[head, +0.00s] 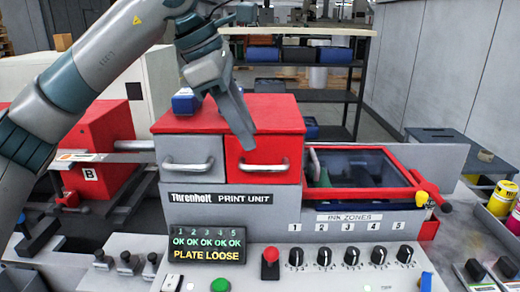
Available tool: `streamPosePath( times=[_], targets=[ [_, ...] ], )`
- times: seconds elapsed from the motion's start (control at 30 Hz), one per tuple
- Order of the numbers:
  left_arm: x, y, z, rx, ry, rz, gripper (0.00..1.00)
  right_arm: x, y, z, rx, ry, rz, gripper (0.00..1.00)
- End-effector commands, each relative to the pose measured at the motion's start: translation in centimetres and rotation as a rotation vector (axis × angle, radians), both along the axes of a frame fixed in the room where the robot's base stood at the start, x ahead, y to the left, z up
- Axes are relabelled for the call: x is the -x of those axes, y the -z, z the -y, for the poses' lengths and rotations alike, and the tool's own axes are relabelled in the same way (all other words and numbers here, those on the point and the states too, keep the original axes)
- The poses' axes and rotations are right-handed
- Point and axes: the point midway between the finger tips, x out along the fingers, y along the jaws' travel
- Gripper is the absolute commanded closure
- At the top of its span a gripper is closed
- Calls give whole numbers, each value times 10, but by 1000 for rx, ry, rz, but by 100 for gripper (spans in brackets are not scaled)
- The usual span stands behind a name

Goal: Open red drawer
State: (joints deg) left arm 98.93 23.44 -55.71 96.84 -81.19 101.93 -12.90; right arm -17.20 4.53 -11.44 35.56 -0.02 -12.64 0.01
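The red drawer (263,150) is the right one of two drawers in the red-topped print unit (252,197). Its front looks flush with the grey drawer (190,152) beside it, so it appears closed. A silver bar handle (264,168) crosses its lower front. My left gripper (242,132) reaches down from the upper left, with its fingers in front of the unit's top and over the upper left of the red drawer front. It appears above the handle, and no contact with the handle shows. I cannot tell its finger spread. My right gripper is not in view.
A blue item (186,102) lies on the unit's red top. A red-framed window (355,168) stands to the right. Below is a panel with black knobs (324,256), a red knob (270,262) and a green button (220,285). A display (207,246) reads "PLATE LOOSE".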

Motion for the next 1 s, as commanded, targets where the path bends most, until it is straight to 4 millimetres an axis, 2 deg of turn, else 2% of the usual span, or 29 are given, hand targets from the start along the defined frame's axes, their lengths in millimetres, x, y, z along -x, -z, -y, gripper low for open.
streamPosePath(
  times=[0.2, 0.4, 0.6, 0.87, 0.97, 1.0],
  targets=[
    [-6, 33, 15, 0, 2, -4, 71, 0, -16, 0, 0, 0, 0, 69],
    [-10, 55, 24, 0, 1, -3, 71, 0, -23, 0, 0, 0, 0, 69],
    [-12, 65, 28, 0, 1, -1, 71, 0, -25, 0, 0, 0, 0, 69],
    [-12, 66, 28, 0, 1, -1, 71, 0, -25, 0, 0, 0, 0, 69],
    [-12, 66, 28, 0, 1, -1, 90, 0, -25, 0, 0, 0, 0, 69],
    [-12, 65, 28, 0, 0, 0, 99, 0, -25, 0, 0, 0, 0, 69]
  ],
)
